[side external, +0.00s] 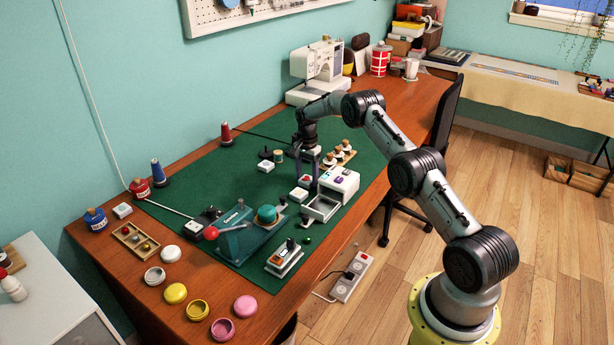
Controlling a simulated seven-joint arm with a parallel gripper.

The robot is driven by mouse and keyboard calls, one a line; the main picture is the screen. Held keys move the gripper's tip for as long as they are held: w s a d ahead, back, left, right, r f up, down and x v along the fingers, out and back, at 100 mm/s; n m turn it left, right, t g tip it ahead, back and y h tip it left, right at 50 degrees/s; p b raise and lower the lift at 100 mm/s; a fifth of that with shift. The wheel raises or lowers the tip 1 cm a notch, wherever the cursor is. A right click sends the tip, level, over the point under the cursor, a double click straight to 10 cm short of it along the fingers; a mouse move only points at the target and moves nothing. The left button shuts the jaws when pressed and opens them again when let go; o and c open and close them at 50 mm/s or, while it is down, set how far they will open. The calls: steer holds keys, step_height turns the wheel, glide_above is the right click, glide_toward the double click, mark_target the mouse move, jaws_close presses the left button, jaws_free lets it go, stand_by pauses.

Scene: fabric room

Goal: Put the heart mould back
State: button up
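My gripper (312,184) points down over the green mat (215,180), just left of a white box-shaped device (345,184) with an open tray (321,208) at its front. The fingertips are small and partly lost against the dark parts, so I cannot tell whether they hold anything. Beside them sit small white blocks, one with a red mark on top (304,181) and one with a dark top (299,195). I cannot tell which piece is the heart mould; no heart shape is clear at this size.
A teal hand press (240,234) with a red-knobbed lever stands at the front of the mat. A white-based stand (284,260) is to its right. Round coloured tins (245,306) line the front edge.

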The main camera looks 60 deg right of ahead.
mark_target(307, 179)
steer(key=shift+o, duration=1.4)
step_height(307, 179, up, 12)
steer(key=s+a+r+n+t, duration=0.1)
steer(key=s+a+r+n, duration=0.25)
steer(key=a+r, duration=0.55)
steer(key=s+a+r+n+t, duration=0.1)
steer(key=s+a+r+n, duration=0.25)
steer(key=a+r, duration=0.45)
steer(key=s+a+r+n+t, duration=0.1)
steer(key=s+a+r+n, duration=0.15)
steer(key=s, duration=0.45)
steer(key=s+a+r+n+t, duration=0.1)
steer(key=s+a+r+n, duration=0.1)
steer(key=s+a, duration=0.3)
steer(key=s+a+r+n, duration=0.2)
steer(key=s+a, duration=0.1)
steer(key=s, duration=0.5)
steer(key=s+a+f+n+t, duration=0.1)
steer(key=s+f+n, duration=0.3)
steer(key=s, duration=0.6)
steer(key=shift+s+a+f+t, duration=0.2)
steer(key=shift+a+f+t, duration=0.1)
steer(key=shift+a+f, duration=0.45)
